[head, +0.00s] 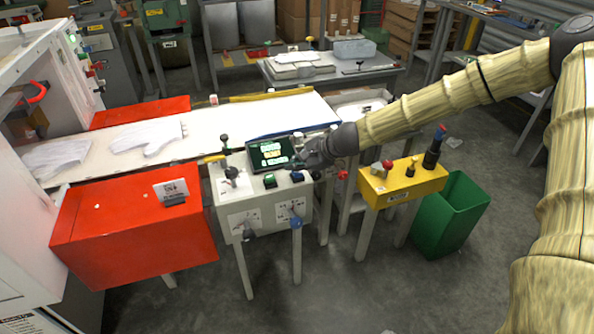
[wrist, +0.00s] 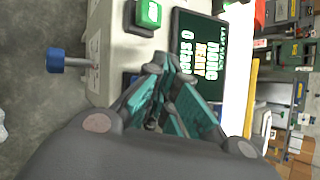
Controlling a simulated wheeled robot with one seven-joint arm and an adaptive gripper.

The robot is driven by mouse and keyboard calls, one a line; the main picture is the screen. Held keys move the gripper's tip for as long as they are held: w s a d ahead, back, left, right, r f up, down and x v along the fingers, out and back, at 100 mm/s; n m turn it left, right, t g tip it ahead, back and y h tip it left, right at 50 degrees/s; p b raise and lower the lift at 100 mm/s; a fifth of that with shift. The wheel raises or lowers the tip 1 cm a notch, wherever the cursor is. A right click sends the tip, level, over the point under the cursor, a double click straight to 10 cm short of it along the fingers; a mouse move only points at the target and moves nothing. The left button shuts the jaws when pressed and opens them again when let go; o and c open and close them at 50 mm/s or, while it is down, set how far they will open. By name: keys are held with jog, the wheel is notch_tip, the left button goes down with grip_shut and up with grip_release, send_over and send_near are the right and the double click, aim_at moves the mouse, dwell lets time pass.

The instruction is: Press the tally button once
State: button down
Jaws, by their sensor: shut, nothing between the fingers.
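The white control box (head: 262,210) carries a green button (head: 270,181) and a dark blue button (head: 297,176) at its front edge. No label names the tally button. In the wrist view the green button (wrist: 148,13) is clear above my gripper, and part of a blue piece (wrist: 131,79) shows beside the fingers. My gripper (head: 298,160) is over the box, right of the screen (head: 268,153). Its teal fingers (wrist: 163,72) are shut and empty. I cannot tell whether the fingertips touch anything.
A blue-knobbed lever (head: 297,222) sticks out of the box front. A yellow box (head: 402,184) with knobs stands right, beside a green bin (head: 452,215). A red cover (head: 130,235) is left. White gloves (head: 147,137) lie on the belt (head: 240,115) behind.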

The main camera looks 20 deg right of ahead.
aim_at(296, 173)
jog(key=shift+r+p, duration=0.85)
jog(key=shift+r, duration=0.1)
notch_tip(296, 173, up, 5)
jog(key=p, duration=0.4)
dwell(0.8)
